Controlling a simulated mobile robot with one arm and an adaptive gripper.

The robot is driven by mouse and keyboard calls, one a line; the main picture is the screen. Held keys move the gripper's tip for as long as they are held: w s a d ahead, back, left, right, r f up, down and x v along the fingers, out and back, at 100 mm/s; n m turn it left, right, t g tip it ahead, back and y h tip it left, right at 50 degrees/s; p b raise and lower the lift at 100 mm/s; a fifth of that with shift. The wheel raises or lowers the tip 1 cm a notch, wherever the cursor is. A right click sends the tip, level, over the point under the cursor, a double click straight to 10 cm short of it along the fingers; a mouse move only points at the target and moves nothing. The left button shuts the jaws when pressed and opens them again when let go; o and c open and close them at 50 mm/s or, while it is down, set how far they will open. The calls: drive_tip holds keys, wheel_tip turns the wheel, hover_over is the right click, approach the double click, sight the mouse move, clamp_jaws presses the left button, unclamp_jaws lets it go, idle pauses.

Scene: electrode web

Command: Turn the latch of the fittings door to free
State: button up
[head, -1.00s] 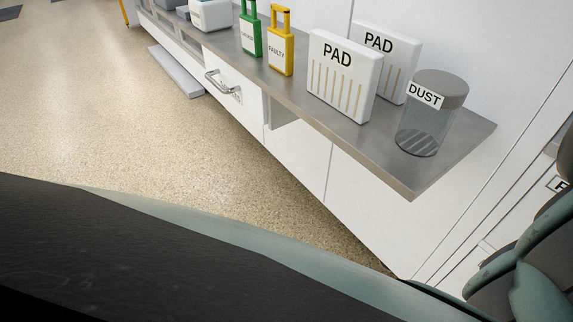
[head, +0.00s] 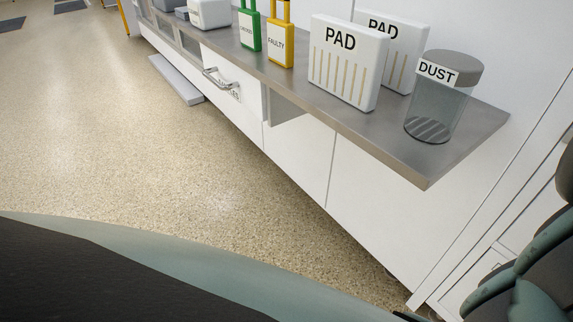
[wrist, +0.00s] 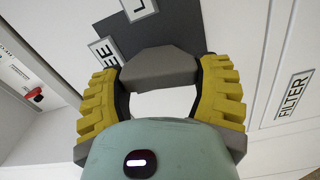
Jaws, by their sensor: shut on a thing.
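In the wrist view, my gripper (wrist: 160,85) has yellow ridged fingers on both sides of a grey block, the latch (wrist: 158,62). The fingers are shut on it. Behind it is a white panel, the door (wrist: 165,104), with a dark grey plate (wrist: 132,36). A white label (wrist: 103,50) ending in "EE" sits beside the plate, partly hidden. A letter "L" shows on the plate. The latch's exact turn against these marks cannot be told.
In the wrist view, a "FILTER" label (wrist: 294,93) is at right and a red knob (wrist: 35,94) at left. In the head view, a grey shelf (head: 400,155) holds a "DUST" jar (head: 438,100), two "PAD" blocks (head: 345,62), and green and yellow holders.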

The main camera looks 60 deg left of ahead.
drive_tip(key=shift+f+n+b, duration=0.15)
drive_tip(key=shift+n+b, duration=0.35)
drive_tip(key=shift+n, duration=0.6)
drive_tip(key=o, duration=1.2)
drive_tip(key=shift+s, duration=0.1)
drive_tip(key=s, duration=1.2)
drive_tip(key=shift+d, duration=0.25)
